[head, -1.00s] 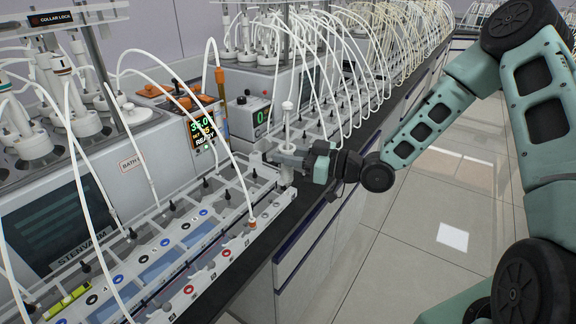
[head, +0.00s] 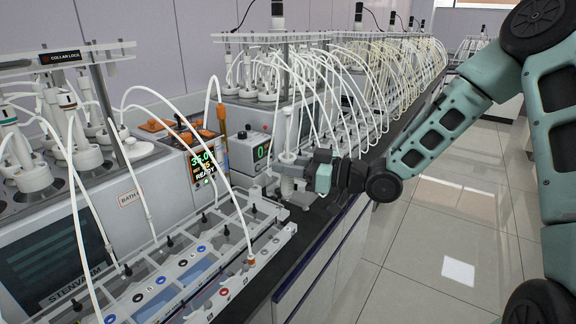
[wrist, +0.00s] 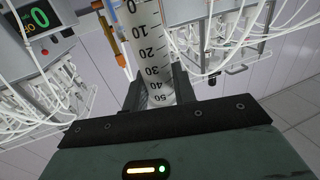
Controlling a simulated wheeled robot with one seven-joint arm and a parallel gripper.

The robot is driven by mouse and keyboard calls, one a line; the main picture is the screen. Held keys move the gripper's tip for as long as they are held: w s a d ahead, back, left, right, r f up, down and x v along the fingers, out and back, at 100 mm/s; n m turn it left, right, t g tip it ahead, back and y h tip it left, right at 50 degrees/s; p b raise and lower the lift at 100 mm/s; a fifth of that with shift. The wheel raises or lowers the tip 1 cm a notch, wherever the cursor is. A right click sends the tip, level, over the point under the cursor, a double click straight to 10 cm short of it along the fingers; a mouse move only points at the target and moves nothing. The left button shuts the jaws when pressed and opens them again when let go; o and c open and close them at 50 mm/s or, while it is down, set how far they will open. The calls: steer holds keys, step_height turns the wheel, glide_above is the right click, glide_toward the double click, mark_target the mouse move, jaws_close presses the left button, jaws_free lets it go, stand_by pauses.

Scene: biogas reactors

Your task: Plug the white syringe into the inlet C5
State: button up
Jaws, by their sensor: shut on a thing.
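My gripper (head: 296,165) is shut on the white syringe (head: 288,128), which stands roughly upright with its plunger end up. In the wrist view, the syringe's clear barrel (wrist: 148,45) with black scale numbers sits between the two dark fingers (wrist: 158,88). The syringe's tip is hidden in the wrist view and unclear in the head view. The inlet rail (head: 262,262), with blue, red and black marked ports, lies left of and nearer than my gripper. The port labels are too small to read, so I cannot tell which inlet is C5.
A grey reactor unit with a green readout (head: 204,167) stands behind the rail. Many looped white tubes (head: 345,95) crowd the bench beyond my gripper. The floor (head: 420,250) at right is clear.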

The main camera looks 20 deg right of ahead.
steer(key=shift+r, duration=0.2)
steer(key=shift+r+p, duration=1.15)
steer(key=shift+r, duration=0.05)
steer(key=shift+r, duration=0.1)
